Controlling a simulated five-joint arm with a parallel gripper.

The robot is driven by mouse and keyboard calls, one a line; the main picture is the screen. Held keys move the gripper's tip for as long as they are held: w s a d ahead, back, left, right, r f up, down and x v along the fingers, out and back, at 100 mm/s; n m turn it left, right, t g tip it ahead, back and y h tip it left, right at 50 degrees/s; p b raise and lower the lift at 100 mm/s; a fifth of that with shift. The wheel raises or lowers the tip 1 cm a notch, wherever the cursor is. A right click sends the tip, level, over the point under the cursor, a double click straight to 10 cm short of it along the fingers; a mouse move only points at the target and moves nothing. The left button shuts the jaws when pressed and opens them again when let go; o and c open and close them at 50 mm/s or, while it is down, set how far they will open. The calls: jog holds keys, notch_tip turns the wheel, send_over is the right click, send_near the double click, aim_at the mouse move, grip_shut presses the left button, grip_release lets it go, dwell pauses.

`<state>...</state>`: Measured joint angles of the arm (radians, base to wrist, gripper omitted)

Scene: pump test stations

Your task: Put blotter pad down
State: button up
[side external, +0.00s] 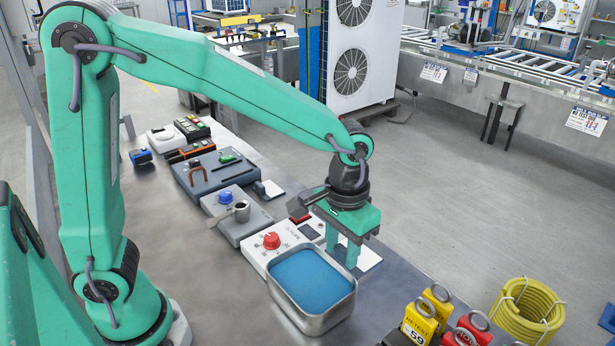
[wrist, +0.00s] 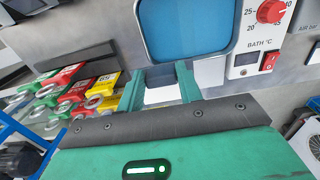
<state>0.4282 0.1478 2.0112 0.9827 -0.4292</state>
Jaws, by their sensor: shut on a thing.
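The blotter pad (side external: 370,258) is a flat white sheet beside the blue-filled metal bath, low over the bench. In the wrist view the white pad (wrist: 158,96) shows between my fingers, and white also shows to the right of them. My gripper (side external: 342,252) points down with its green fingers on the right side of the bath, shut on the pad. The fingers (wrist: 160,76) hide part of the pad. I cannot tell whether the pad touches the bench.
The bath (side external: 345,303) stands close to the fingers, with a red-knobbed control box (side external: 283,246) behind it. Red and yellow tags (side external: 420,318) and a coiled yellow hose (side external: 527,310) are at the lower right. Bare bench (side external: 385,292) lies between bath and tags.

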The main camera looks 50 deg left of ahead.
jog(key=shift+a, duration=0.1)
jog(key=w+a+f+n, duration=0.3)
jog(key=a, duration=0.7)
jog(key=w+a+f+n, duration=0.3)
jog(key=a, duration=0.7)
jog(key=w+a+f+n, duration=0.3)
jog(key=a, duration=0.7)
jog(key=shift+w+a+f, duration=0.1)
jog(key=shift+w+f, duration=0.2)
jog(key=shift+w, duration=0.05)
jog(key=shift+f, duration=2)
jog(key=shift+f, duration=0.1)
